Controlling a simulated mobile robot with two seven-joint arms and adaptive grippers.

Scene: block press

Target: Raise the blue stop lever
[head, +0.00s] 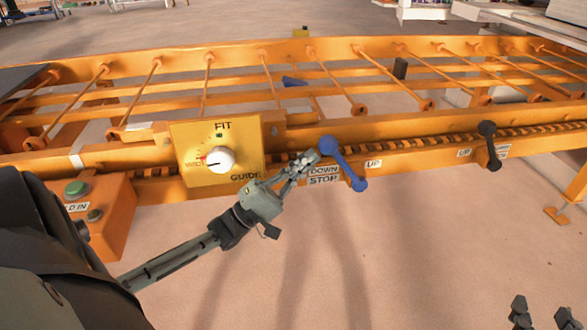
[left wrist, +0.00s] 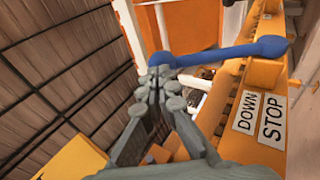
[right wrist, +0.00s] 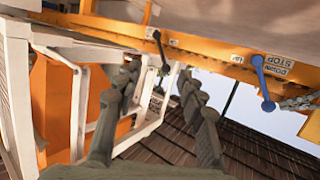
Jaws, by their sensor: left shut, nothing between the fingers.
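The blue stop lever (head: 344,164) is on the front rail of the orange conveyor, slanting from a knob at its upper left to a knob at its lower right. The DOWN and STOP labels (head: 323,175) are left of it and an UP label (head: 374,163) is to its right. My left gripper (head: 314,157) is shut and empty, its tips close beside the upper-left knob. In the left wrist view the tips (left wrist: 160,75) are at one knob of the lever (left wrist: 215,55); contact is unclear. My right gripper (right wrist: 158,75) is open and empty, away from the lever.
A yellow panel with a white dial (head: 221,160) is left of the lever. A green-button box (head: 100,210) is at far left. A black lever (head: 490,145) is further right on the rail. The floor in front is clear.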

